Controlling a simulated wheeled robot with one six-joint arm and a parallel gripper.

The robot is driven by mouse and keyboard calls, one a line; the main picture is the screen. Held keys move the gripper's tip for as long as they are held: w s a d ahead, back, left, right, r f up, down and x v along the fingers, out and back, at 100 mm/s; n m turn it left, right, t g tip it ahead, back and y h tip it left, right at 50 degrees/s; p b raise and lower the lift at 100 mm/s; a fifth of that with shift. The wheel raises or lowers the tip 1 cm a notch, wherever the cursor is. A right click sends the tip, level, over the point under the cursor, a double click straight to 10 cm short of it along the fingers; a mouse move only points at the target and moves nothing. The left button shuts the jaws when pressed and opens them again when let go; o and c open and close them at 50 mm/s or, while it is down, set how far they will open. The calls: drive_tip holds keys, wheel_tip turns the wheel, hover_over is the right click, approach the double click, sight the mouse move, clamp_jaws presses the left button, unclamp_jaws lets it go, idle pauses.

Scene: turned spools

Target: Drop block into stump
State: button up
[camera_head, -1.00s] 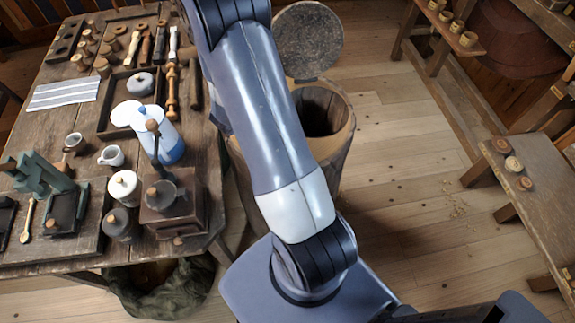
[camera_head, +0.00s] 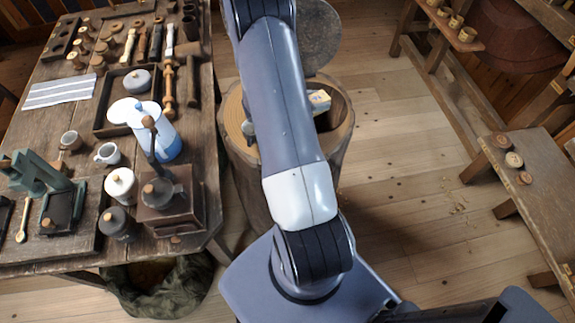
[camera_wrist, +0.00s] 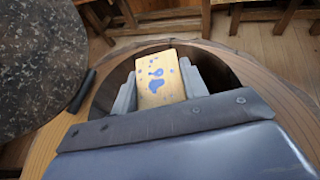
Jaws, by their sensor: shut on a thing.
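The stump (camera_head: 338,140) is a hollowed log standing on the floor, partly hidden behind my arm in the head view. Its pale wooden rim also shows in the wrist view (camera_wrist: 45,145), around a dark hollow. A round speckled lid (camera_wrist: 38,65) stands open beside the hollow. My gripper (camera_wrist: 160,85) is shut on a light wooden block (camera_wrist: 158,75) with blue-purple blotches, one grey finger on each side. In the wrist view the block appears over the hollow.
A cluttered wooden table (camera_head: 100,253) is at left, with a blue-and-white jug (camera_head: 165,140), a coffee grinder (camera_head: 170,205) and a tray (camera_head: 100,115). A bench (camera_head: 545,190) with small turned pieces is at right.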

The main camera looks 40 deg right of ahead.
drive_tip(key=shift+f+b, duration=0.3)
drive_tip(key=shift+f, duration=0.65)
drive_tip(key=o, duration=1.1)
drive_tip(key=b+v, duration=0.1)
drive_tip(key=v, duration=0.6)
drive_tip(key=shift+a, duration=0.25)
drive_tip(key=shift+r, duration=0.1)
